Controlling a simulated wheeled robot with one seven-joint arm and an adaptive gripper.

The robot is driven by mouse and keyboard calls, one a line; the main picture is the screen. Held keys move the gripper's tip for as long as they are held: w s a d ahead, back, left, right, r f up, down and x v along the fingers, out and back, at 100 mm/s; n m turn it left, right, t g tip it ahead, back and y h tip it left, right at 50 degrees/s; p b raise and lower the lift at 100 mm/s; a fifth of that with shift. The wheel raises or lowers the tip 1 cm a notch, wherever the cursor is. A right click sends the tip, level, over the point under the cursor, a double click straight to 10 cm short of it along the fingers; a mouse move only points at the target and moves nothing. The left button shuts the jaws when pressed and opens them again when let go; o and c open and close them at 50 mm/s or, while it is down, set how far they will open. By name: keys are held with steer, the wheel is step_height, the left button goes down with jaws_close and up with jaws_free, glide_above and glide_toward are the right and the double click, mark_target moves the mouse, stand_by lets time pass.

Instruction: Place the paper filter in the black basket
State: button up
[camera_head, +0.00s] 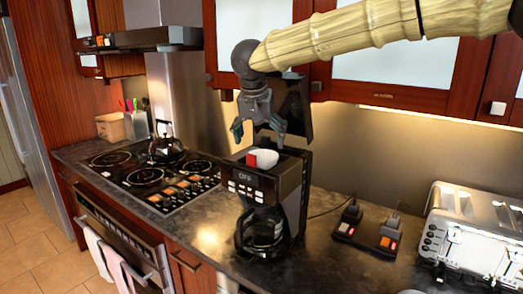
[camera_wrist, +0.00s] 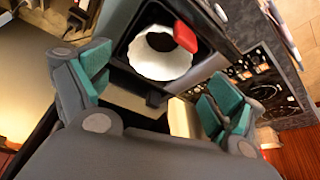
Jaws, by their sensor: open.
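The white paper filter (camera_wrist: 160,55) sits in the open top of the black coffee maker (camera_head: 276,190); it also shows in the head view (camera_head: 264,158). The black basket (camera_wrist: 118,48) shows as a dark rim around the filter; its inside is mostly hidden. A red piece (camera_wrist: 185,37) is at the filter's edge, and it shows at the filter's left in the head view (camera_head: 251,160). My gripper (camera_head: 261,139) is above the coffee maker, pointing down. In the wrist view its teal-padded fingers (camera_wrist: 157,92) are wide apart, with nothing between them. The filter lies beyond the fingertips.
The coffee maker's dark lid (camera_head: 294,108) stands raised behind my gripper. A glass carafe (camera_head: 262,232) is in its lower part. A stove with a kettle (camera_head: 166,143) is at left. A black switch block (camera_head: 366,232) and toaster (camera_head: 470,235) are at right. Cabinets hang above.

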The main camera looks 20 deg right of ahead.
steer(key=v, duration=0.7)
steer(key=shift+b, duration=0.35)
